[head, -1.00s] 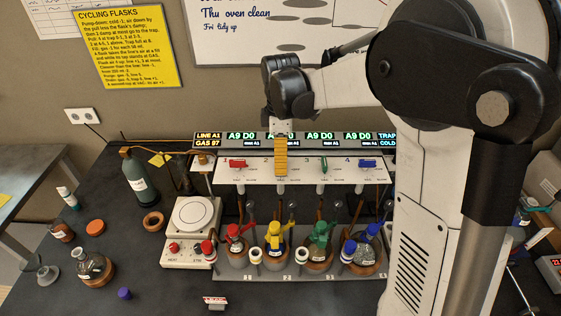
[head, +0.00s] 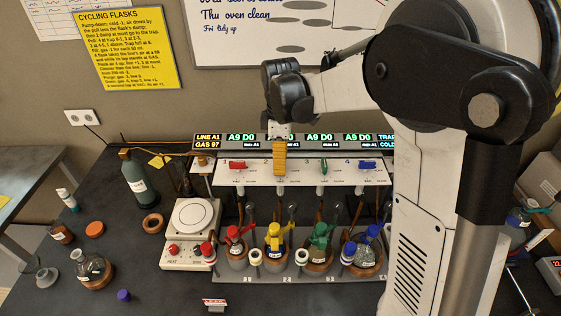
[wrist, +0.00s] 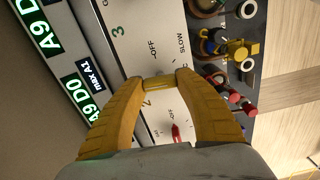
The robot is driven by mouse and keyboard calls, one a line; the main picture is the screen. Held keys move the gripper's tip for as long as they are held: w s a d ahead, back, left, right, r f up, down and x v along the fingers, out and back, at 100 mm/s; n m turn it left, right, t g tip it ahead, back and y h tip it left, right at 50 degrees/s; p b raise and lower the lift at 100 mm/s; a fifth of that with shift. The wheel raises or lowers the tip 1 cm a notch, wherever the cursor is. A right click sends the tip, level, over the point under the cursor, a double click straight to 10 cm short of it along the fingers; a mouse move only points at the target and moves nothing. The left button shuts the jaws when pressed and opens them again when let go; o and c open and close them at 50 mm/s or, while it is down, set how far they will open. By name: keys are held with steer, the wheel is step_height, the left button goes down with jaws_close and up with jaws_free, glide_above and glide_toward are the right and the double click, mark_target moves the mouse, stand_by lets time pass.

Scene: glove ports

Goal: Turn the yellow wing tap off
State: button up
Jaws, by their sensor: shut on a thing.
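My gripper (head: 279,175) has orange-yellow fingers and points down at the white valve panel (head: 303,174), at station 2. In the wrist view the two fingertips come together on the yellow wing tap (wrist: 159,82), just above the panel's number 2. Only a small strip of the tap shows between the tips, so which way its wing points is hard to tell. In the head view my fingers hide the tap completely.
A red tap (head: 238,165) sits to the left on the panel, with a green tap (head: 323,165) and a blue tap (head: 368,164) to the right. Flasks stand below, including a yellow-topped flask (head: 274,254). A hotplate (head: 191,240) stands at the left.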

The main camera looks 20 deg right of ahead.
steer(key=m, duration=0.8)
steer(key=shift+m, duration=0.3)
steer(key=m, duration=0.4)
steer(key=shift+s+b, duration=0.1)
steer(key=shift+b, duration=0.25)
steer(key=shift+m, duration=2.1)
steer(key=o, duration=1.2)
